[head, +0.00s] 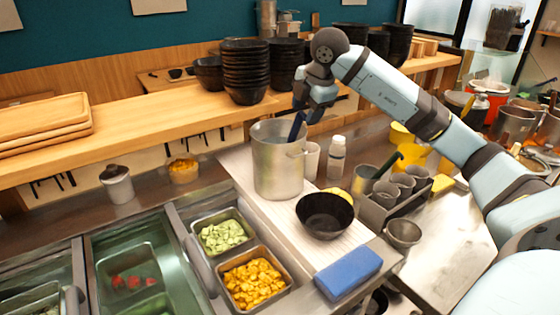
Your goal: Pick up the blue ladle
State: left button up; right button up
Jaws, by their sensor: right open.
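The blue ladle (297,125) stands in a tall metal pot (278,168), with its dark blue handle leaning up over the right side of the rim. Its bowl is hidden inside the pot. My right gripper (307,110) points down at the handle's upper end, just above the pot's right rim. Its fingers are open and very close to the handle. I cannot tell whether they touch it or whether the handle lies between them. My left gripper is not in view.
A black bowl (324,217) and a blue block (348,274) stand in front of the pot. A white bottle (336,158) and a rack of metal cups (392,208) are to its right. Stacked black bowls (245,72) stand on the wooden shelf (150,118) behind.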

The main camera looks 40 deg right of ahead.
aim_at(291, 137)
jog(key=f, duration=0.1)
jog(key=w+a+f, duration=0.1)
jog(key=f, duration=0.1)
jog(key=w+f, duration=0.1)
jog(key=f, duration=0.1)
jog(key=shift+w+a+p, duration=0.15)
jog(key=shift+w+p, duration=0.1)
jog(key=shift+p, duration=0.05)
grip_shut()
